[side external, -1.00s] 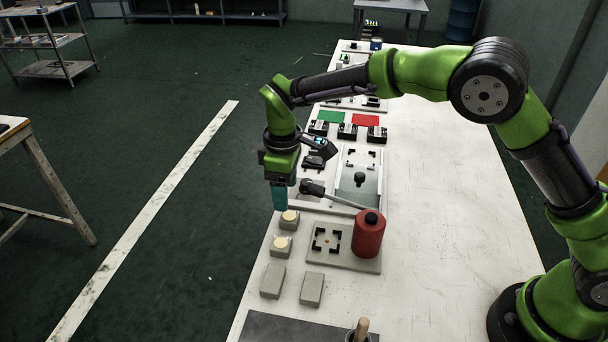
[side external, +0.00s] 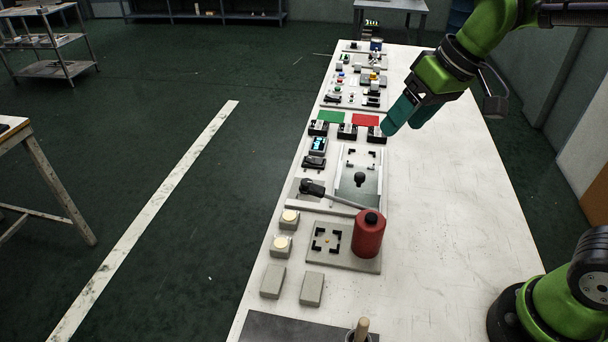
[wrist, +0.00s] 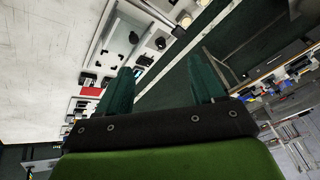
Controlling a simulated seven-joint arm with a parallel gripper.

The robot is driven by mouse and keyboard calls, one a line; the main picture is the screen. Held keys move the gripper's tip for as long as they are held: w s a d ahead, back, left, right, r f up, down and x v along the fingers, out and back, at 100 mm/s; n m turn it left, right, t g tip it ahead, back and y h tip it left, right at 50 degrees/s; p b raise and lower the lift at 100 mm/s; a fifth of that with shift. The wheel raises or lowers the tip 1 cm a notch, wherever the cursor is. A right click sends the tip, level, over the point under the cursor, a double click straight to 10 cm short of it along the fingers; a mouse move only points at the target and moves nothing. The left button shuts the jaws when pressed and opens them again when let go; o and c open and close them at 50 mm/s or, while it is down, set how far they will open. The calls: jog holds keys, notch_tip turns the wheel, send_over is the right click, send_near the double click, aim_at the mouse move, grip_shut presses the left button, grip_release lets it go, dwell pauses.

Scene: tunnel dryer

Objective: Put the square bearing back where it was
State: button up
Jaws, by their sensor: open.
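My gripper (side external: 402,113) is open and empty, held above the right part of the bench near the red pad. Its two teal fingers also show in the wrist view (wrist: 161,88), spread apart with nothing between them. I cannot pick out the square bearing for certain in either view. A grey plate (side external: 315,257) near the front has black corner brackets around a bare square with a small yellow dot. A second bracketed fixture (side external: 351,164) stands farther back, with a black knob on its lower part.
A red bottle (side external: 369,236) stands on the grey plate's right side, beside a lever (side external: 340,196). The bench's right half (side external: 450,200) is clear.

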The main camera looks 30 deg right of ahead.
jog(key=s+d+f+m+t, duration=0.2)
jog(key=s+d+m, duration=0.1)
jog(key=s, duration=0.6)
jog(key=shift+s+d+f+m+t, duration=0.2)
jog(key=shift+d+m+t, duration=0.2)
jog(key=shift+m, duration=0.3)
